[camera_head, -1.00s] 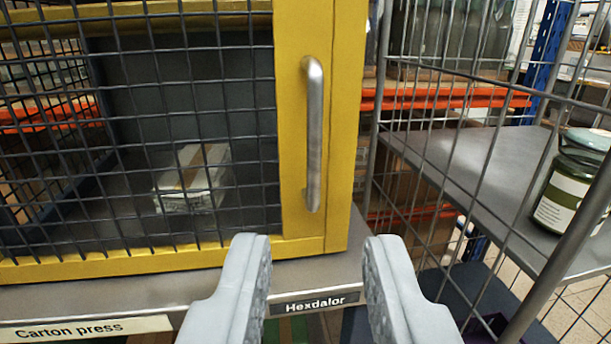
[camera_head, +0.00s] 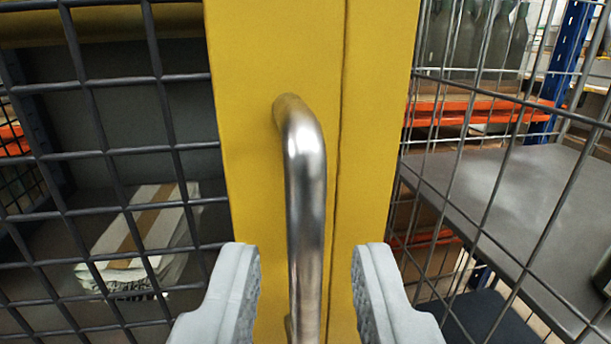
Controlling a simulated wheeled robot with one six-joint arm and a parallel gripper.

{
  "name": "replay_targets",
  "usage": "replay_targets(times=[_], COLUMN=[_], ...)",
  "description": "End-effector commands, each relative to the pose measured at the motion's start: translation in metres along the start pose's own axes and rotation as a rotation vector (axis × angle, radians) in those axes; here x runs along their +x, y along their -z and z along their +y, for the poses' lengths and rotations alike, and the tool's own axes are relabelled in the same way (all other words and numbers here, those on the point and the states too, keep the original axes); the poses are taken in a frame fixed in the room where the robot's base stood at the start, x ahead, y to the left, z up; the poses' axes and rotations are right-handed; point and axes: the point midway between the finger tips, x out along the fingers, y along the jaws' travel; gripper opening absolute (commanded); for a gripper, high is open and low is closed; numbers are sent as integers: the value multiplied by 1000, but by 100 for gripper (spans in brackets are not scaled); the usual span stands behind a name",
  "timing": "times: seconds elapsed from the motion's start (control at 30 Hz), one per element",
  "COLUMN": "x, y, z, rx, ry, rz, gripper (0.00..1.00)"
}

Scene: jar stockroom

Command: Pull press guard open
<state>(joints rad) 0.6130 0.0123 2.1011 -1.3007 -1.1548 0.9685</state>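The press guard is a yellow frame (camera_head: 375,130) with black wire mesh (camera_head: 118,150) on its left. A vertical silver bar handle (camera_head: 306,180) is fixed on the yellow frame. The guard looks shut. My gripper (camera_head: 306,285) is open, one grey finger on each side of the handle. The handle's lower part stands between the fingers, with a gap to each. Its lower end is close to the bottom edge of the picture.
Behind the mesh lies a white package with a brown band (camera_head: 140,235). On the right is a wire cage (camera_head: 500,240) with a grey shelf (camera_head: 540,190), close beside the guard. Dark bottles (camera_head: 475,40) and orange shelf beams (camera_head: 480,110) are behind it.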

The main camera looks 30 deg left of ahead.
Motion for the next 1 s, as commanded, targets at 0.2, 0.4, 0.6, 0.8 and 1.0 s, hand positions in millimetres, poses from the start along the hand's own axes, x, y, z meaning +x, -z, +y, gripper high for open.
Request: replay_targets(times=[0.2,0.4,0.6,0.8,1.0], x=[26,33,34,33,33], y=[0,0,0,0,0], z=[0,0,0,0,0], rx=[0,0,0,0,0], ry=[1,0,0,0,-1], rz=[-1,0,0,0,0], gripper=[27,27,27,0,0])
